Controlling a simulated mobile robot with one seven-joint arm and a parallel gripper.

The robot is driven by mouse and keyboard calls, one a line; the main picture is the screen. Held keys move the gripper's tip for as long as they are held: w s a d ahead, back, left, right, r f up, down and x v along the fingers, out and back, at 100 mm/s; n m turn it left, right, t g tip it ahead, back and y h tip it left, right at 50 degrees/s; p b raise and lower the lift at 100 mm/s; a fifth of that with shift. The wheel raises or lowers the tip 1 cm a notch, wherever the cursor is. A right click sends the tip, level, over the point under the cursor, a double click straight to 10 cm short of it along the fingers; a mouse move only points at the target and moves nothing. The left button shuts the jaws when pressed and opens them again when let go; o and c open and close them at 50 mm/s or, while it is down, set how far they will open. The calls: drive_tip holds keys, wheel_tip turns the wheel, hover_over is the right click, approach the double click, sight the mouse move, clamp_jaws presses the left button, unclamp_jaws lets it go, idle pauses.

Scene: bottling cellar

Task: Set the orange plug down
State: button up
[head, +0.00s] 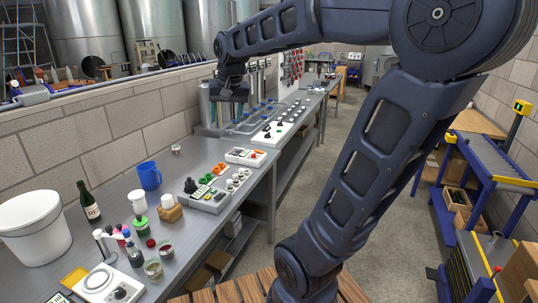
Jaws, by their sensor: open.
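My gripper (228,110) hangs over the far part of the steel bench, in front of the filling machine. It is open, and I see nothing held between its fingers.
A blue mug (149,176), a dark bottle (89,203) and a white bucket (33,227) stand at the near left of the bench (190,235). A brick wall (100,122) runs behind. A roller conveyor (495,160) stands at the right, across an open aisle.

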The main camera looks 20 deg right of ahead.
drive_tip(key=s+d+f, duration=0.4)
drive_tip(key=s, duration=0.3)
drive_tip(key=s+d+f+n+t+h, duration=0.1)
drive_tip(key=s+d+f, duration=0.3)
drive_tip(key=s, duration=0.3)
drive_tip(key=shift+d+f+n, duration=0.2)
drive_tip(key=shift+f+n, duration=0.1)
drive_tip(key=shift+f, duration=0.2)
